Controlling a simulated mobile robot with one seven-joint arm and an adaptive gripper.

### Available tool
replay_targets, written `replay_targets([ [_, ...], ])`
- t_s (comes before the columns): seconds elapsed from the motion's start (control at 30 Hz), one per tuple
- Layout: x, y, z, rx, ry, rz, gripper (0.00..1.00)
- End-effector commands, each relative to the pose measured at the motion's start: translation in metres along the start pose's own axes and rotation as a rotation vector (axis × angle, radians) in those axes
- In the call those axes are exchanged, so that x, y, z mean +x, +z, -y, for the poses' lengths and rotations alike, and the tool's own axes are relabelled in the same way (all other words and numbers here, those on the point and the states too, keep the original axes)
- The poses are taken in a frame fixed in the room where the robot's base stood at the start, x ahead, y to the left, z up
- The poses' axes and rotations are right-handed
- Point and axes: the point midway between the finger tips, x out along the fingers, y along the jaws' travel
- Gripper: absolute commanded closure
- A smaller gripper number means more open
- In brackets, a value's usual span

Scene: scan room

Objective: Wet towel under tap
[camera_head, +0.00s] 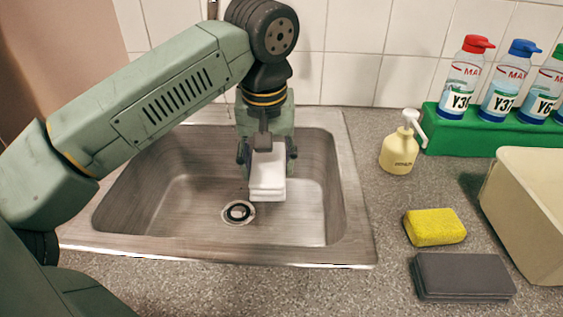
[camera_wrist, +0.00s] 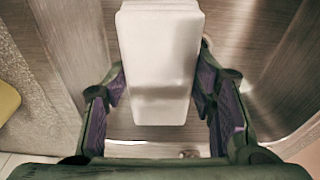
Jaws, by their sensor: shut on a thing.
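A folded white towel (camera_head: 267,176) is held in my gripper (camera_head: 267,160) over the metal sink (camera_head: 185,205), above and a little right of the drain (camera_head: 238,212). In the wrist view the towel (camera_wrist: 158,60) sits between the two fingers of my gripper (camera_wrist: 160,100), which are shut on its sides. The tap is hidden or out of view; my arm covers the area behind the sink. No running water can be made out.
A soap dispenser (camera_head: 399,150), a yellow sponge (camera_head: 434,227) and a dark grey block (camera_head: 463,277) stand on the counter right of the sink. A green rack (camera_head: 465,137) holds several bottles at the back right. A beige bin (camera_head: 525,205) is at the right edge.

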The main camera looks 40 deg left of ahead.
Motion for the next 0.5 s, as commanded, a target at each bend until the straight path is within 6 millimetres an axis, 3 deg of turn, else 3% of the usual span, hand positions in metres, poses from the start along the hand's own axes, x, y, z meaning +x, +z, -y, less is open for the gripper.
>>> replay_targets([
  [0.5,0.013,-0.021,0.046,-0.002,0.001,0.001,0.71],
])
